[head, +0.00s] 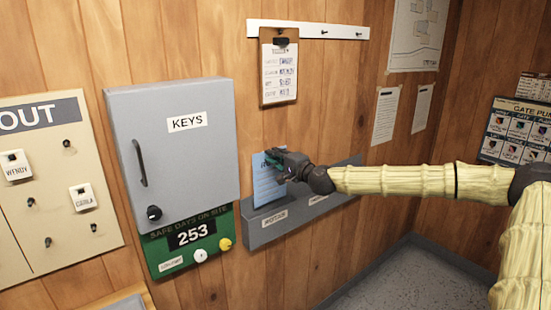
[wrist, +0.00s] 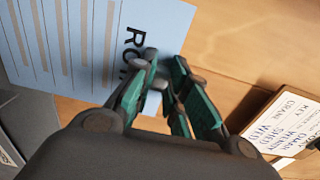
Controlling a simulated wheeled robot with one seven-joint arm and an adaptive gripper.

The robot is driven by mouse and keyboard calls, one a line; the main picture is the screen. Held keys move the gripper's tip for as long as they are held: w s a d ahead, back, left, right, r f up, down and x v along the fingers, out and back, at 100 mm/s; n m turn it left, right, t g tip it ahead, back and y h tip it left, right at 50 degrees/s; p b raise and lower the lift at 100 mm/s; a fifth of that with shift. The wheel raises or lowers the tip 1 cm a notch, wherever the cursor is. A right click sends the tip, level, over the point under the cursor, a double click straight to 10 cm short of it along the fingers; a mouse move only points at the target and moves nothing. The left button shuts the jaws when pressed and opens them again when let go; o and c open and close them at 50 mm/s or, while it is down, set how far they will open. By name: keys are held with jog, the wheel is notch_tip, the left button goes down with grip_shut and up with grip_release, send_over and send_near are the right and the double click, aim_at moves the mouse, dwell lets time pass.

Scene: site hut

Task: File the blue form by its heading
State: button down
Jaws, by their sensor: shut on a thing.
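The blue form (head: 266,189) is upright in front of the wood wall, slightly tilted. My gripper (head: 279,163) is shut on its upper right edge. In the wrist view the fingers (wrist: 163,72) pinch the sheet (wrist: 95,20) near its heading, which starts with "RO"; the fingers hide the rest. A grey wall holder (head: 290,222) has a left label (head: 275,219) and a right label (head: 317,200), both too small to read surely. The form's lower end is at the left compartment; I cannot tell whether it is inside or just in front.
A clipboard (head: 280,75) hangs above from a white peg rail (head: 290,29). The right compartment looks empty.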

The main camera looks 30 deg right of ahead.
aim_at(270, 184)
jog(key=shift+f+b, duration=1.5)
jog(key=shift+b, duration=0.2)
jog(key=shift+f+b, duration=1.55)
jog(key=shift+b, duration=0.15)
jog(key=shift+f+b, duration=1.55)
jog(key=shift+b, duration=0.15)
jog(key=shift+f+b, duration=1.5)
jog(key=shift+b, duration=0.1)
